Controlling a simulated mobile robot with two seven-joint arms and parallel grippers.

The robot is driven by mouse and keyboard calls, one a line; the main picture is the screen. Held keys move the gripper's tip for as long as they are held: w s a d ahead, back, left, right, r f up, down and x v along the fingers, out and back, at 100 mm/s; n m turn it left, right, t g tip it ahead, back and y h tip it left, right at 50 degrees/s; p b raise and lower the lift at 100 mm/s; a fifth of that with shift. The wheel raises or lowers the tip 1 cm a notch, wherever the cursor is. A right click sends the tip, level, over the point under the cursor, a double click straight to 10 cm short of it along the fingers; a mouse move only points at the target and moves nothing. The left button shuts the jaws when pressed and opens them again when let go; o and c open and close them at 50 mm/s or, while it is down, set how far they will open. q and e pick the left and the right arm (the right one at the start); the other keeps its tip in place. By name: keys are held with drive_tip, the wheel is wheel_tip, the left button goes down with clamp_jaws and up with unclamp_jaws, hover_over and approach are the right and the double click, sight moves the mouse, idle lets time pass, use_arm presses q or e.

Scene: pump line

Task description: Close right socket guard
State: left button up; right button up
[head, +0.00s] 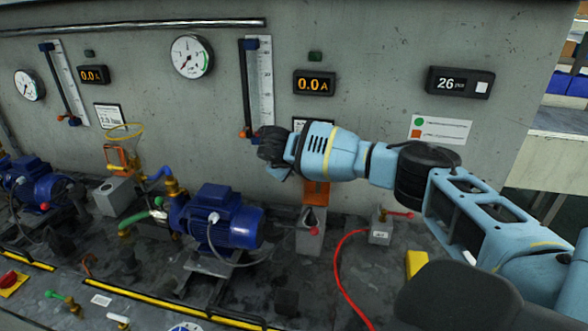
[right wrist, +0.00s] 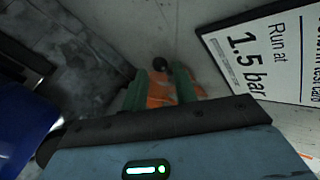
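The right socket guard is an orange flap (head: 316,193) above a grey socket box (head: 310,240) by the wall, partly hidden behind my right arm in the head view. In the right wrist view an orange part (right wrist: 160,88) with a black round knob (right wrist: 160,65) shows at the foot of the wall. My right gripper (head: 268,150) is up near the wall, above and left of the flap in the head view. In the right wrist view its two fingers (right wrist: 160,92) stand apart, with orange visible between them; contact cannot be told. My left gripper is not in view.
A blue pump motor (head: 225,217) stands left of the socket box. A red hose (head: 340,280) and a small box with a red lever (head: 380,233) are to the right. Gauges and a 0.0 A display (head: 314,83) are on the wall; a 1.5 bar card (right wrist: 262,50) hangs close by.

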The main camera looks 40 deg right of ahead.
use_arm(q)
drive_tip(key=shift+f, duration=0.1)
use_arm(e)
drive_tip(key=shift+x, duration=0.8)
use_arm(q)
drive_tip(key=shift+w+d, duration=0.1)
use_arm(e)
drive_tip(key=shift+c, duration=0.3)
clamp_jaws()
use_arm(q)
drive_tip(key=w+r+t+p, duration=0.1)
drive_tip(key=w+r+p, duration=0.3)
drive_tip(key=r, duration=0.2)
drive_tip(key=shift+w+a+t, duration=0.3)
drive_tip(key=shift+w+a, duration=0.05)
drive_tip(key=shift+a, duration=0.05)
use_arm(e)
drive_tip(key=s+a+t+h, duration=0.4)
drive_tip(key=a+h, duration=0.1)
drive_tip(key=shift+h, duration=0.4)
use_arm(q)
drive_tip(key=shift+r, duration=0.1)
use_arm(e)
drive_tip(key=shift+s+f, duration=0.1)
drive_tip(key=shift+f, duration=0.2)
